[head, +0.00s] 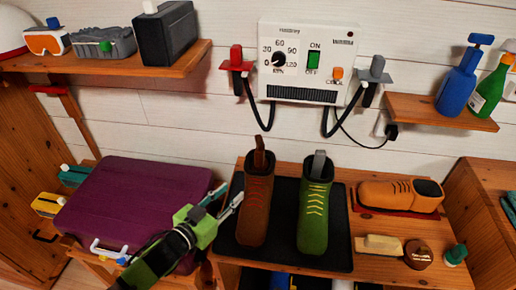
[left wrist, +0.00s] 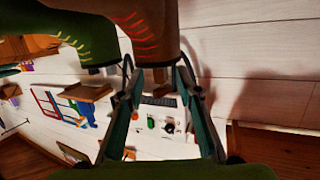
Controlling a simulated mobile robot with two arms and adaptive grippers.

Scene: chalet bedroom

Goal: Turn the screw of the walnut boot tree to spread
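My right gripper is out of view.
A purple case (head: 135,200) lies left of the bench. An orange shoe (head: 400,194), a brush (head: 382,245) and a round tin (head: 418,254) are at the right. A white wall dryer unit (head: 308,62) with hanging cables is behind the boots.

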